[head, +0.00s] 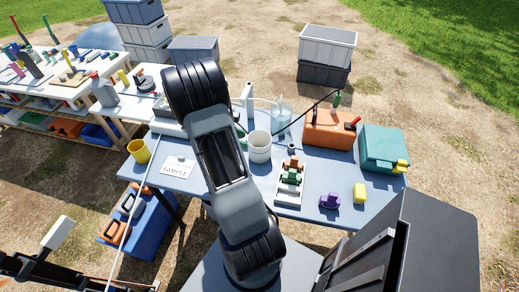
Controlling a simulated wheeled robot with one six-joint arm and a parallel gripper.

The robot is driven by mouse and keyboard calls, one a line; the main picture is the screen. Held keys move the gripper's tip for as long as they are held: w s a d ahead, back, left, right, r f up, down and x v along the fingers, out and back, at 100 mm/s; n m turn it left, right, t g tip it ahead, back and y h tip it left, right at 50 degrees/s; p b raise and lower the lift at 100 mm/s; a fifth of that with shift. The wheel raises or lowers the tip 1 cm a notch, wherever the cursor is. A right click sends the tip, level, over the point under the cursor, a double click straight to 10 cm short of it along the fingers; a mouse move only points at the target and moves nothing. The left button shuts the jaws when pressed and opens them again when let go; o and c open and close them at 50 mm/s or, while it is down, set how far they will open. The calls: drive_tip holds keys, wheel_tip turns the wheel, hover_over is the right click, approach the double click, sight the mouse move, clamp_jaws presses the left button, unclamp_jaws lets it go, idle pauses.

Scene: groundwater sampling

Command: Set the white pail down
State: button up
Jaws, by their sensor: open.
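The white pail (260,149) stands upright on the blue-grey table (232,199), just right of my raised arm. Its open top faces up, and no gripper shows around it. My arm rises through the middle of the head view and bends at the top. My gripper cannot be seen; it may be hidden behind the arm.
A clear container (281,114) and a white pipe (250,100) stand behind the pail. A rack with coloured pieces (290,178), an orange case (328,130) and a teal box (383,147) are to its right. A yellow cup (139,151) stands at the left.

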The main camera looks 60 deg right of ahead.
sight(267, 148)
drive_tip(key=shift+p+x, duration=0.5)
drive_tip(key=shift+x, duration=3.6)
drive_tip(key=shift+w+d, duration=0.15)
clamp_jaws()
